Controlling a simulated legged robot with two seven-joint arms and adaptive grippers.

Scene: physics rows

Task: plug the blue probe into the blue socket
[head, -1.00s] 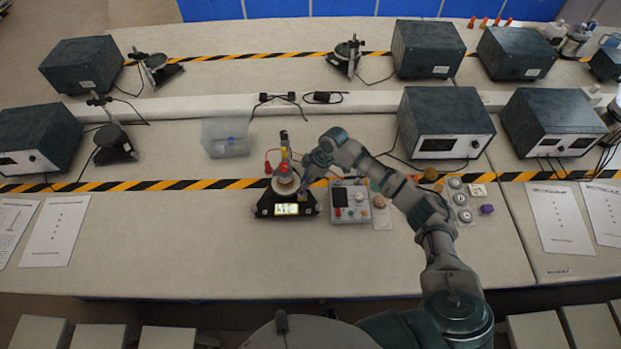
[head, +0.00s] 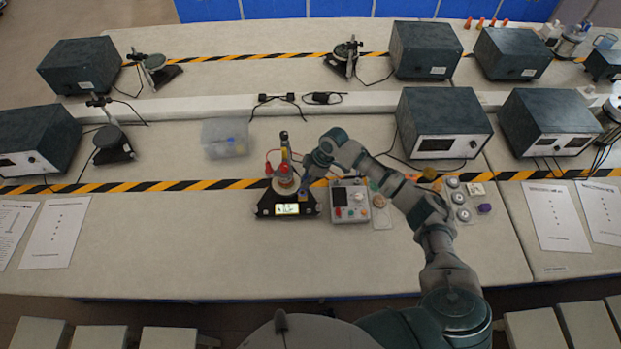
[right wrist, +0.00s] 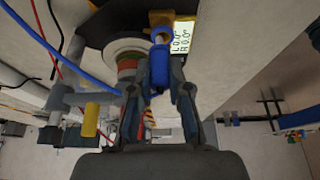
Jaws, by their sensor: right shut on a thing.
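In the right wrist view my right gripper (right wrist: 160,95) is shut on the blue probe (right wrist: 160,66), with a finger on each side of it. The probe's far end meets or lies in front of a yellow-orange block on the black instrument base (right wrist: 98,28); I cannot tell whether it is inside an opening. The blue socket is not clearly visible. In the head view my right gripper (head: 304,187) is at the right side of the black instrument (head: 268,209) with its lit display (head: 287,209). The probe is too small there to make out. My left gripper is not in view.
A grey control box (head: 350,204) stands just right of the instrument. A clear bin (head: 225,139) is behind it to the left. Red and blue cables (right wrist: 60,50) run close to the gripper in the right wrist view.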

